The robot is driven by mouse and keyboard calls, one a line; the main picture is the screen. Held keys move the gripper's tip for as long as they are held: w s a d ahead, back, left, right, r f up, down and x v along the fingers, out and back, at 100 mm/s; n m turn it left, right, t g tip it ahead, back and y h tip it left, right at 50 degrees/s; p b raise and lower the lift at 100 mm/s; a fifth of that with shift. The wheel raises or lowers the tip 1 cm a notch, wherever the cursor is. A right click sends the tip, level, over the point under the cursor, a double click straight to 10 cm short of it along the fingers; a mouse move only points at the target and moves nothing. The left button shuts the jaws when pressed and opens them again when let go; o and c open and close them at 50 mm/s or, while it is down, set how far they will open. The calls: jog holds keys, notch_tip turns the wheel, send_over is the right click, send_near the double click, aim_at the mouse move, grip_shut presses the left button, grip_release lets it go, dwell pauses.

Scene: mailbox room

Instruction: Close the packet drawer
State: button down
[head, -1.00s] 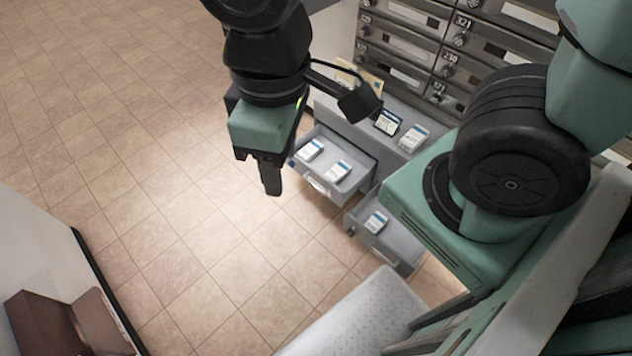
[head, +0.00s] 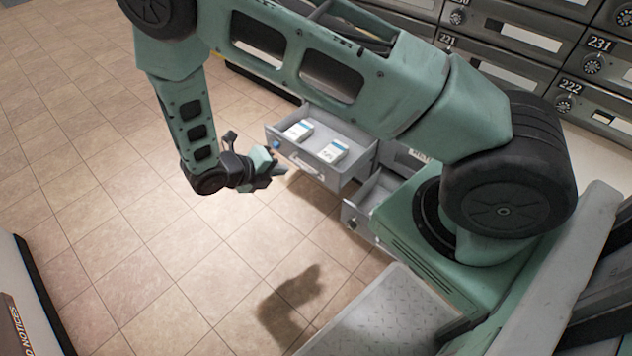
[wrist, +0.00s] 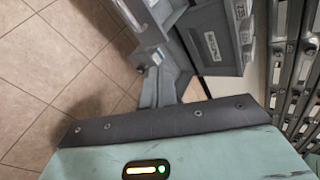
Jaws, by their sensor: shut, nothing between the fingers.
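Two grey drawers stand pulled out of a grey cabinet. The left drawer (head: 309,171) holds two white-and-blue packets, one at its left (head: 298,130) and one at its right (head: 334,151), and has a bar handle on its front. The other drawer (head: 352,219) is lower and to the right, partly hidden behind my arm. I cannot read which is the packet drawer.
Numbered metal mailboxes (head: 510,72) line the wall at the upper right. A label (wrist: 212,46) shows on a grey face in the wrist view. The tiled floor (head: 110,190) left of the drawers is clear. A brown notice box (head: 14,330) stands at lower left.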

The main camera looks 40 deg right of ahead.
notch_tip(320, 180, down, 8)
jog(key=w+d+n+t+h+b, duration=0.1)
jog(key=w+d+n+b, duration=0.1)
jog(key=d+n, duration=0.15)
jog(key=b, duration=0.3)
send_near(324, 161)
notch_tip(324, 161, down, 4)
jog(key=d, duration=0.1)
jog(key=d+b, duration=0.1)
jog(key=d, duration=0.1)
jog(key=shift+w+d+f+n, duration=0.1)
jog(key=shift+w+d+n, duration=0.05)
jog(key=shift+d+n, duration=0.2)
jog(key=shift+w+d, duration=0.1)
jog(key=shift+d, duration=0.45)
jog(key=shift+d, duration=0.6)
jog(key=w+d+p, duration=0.3)
jog(key=d, duration=1.7)
jog(key=shift+d, duration=0.1)
